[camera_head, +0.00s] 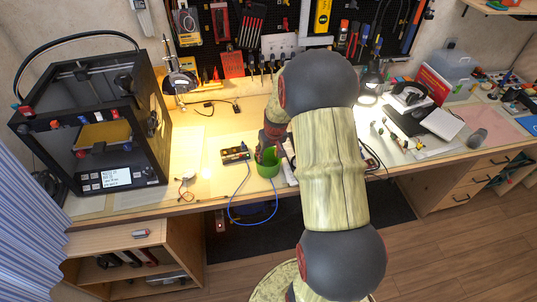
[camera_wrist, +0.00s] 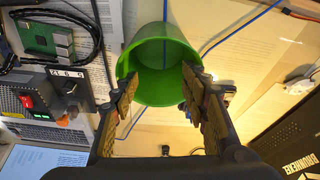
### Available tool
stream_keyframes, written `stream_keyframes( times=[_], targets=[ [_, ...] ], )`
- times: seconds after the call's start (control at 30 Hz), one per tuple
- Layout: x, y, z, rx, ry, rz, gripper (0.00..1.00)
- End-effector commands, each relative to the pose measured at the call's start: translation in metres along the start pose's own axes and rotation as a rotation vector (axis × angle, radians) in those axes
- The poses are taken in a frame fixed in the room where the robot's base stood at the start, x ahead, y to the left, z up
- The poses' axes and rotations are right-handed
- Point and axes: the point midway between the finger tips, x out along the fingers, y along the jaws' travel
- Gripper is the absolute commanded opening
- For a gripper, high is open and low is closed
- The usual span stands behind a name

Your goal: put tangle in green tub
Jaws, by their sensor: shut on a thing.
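In the head view my gripper is mostly hidden by my arm. A blue cord (camera_head: 231,202) hangs in a loop over the bench's front edge, below the tub. Blue cord also shows behind the tub in the wrist view (camera_wrist: 240,26). I cannot tell whether this cord is the tangle.
A black 3D printer (camera_head: 100,145) stands at the left. Bench space between printer and tub is partly clear.

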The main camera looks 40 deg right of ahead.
Motion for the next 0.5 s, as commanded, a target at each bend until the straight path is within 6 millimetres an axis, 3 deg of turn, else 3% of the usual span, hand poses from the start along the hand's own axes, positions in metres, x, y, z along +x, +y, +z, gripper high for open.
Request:
stream_keyframes(
  times=[0.4,0.5],
  targets=[
    [0.0,0.0,0.0002,0.0,0.0,0.0,0.66],
    [0.0,0.0,0.0001,0.0,0.0,0.0,0.66]
  ],
)
